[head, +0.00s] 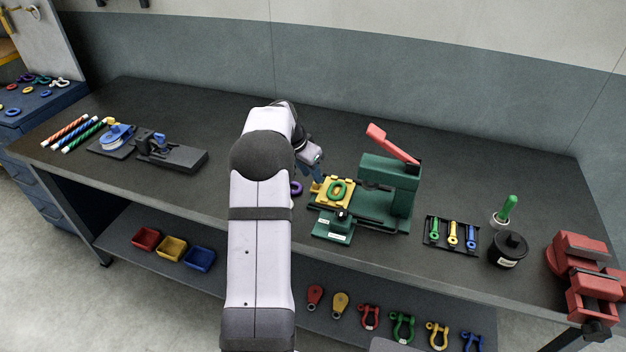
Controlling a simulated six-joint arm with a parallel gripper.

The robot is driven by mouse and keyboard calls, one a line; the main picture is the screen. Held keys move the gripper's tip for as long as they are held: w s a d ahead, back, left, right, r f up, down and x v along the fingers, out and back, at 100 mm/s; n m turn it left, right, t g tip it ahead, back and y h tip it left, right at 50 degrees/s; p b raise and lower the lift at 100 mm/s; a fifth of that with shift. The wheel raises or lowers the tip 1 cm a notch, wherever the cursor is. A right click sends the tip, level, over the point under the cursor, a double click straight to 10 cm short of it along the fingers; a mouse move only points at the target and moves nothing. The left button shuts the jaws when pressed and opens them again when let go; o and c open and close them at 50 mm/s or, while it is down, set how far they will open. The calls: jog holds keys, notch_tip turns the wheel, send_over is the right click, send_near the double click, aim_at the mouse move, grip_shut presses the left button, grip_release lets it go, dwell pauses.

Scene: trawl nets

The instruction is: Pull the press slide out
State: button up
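The green press (390,185) with a raised red lever (392,145) stands on the dark bench, right of my arm. Its yellow slide (322,200) sits at the left of the press, outside the upright frame, with a green ring-shaped piece (337,190) on top. My gripper (317,178) points down at the slide's left end, very close to a small yellow upright part there. I cannot tell whether it touches that part, nor whether the fingers are open or shut. My arm hides the bench to the left of the slide.
A purple ring (296,188) lies partly behind my arm. Right of the press are a tray of coloured pieces (452,234), a black pot (508,250) and a red vise (583,265).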

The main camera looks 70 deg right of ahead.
jog(key=shift+b+v, duration=0.4)
jog(key=shift+v, duration=1.45)
jog(key=w+a+n+t+y, duration=0.15)
jog(key=w+a+n, duration=0.45)
jog(key=w+a, duration=0.8)
jog(key=w+a+f+n, duration=0.1)
jog(key=w+a+n, duration=0.15)
jog(key=a, duration=0.65)
jog(key=w+a+n, duration=0.2)
jog(key=a+n, duration=0.1)
jog(key=a, duration=0.5)
jog(key=s+a+f+n+y, duration=0.1)
jog(key=s+a+n, duration=0.2)
jog(key=a, duration=0.5)
jog(key=s+a+f+n, duration=0.2)
jog(key=s+a+n, duration=0.2)
jog(key=a, duration=0.5)
jog(key=s+a+f+n+y, duration=0.1)
jog(key=s+a+n, duration=0.3)
jog(key=a, duration=0.4)
jog(key=shift+a+f+y, duration=0.3)
jog(key=shift+a+y, duration=0.05)
jog(key=shift+a, duration=0.05)
jog(key=shift+s, duration=0.15)
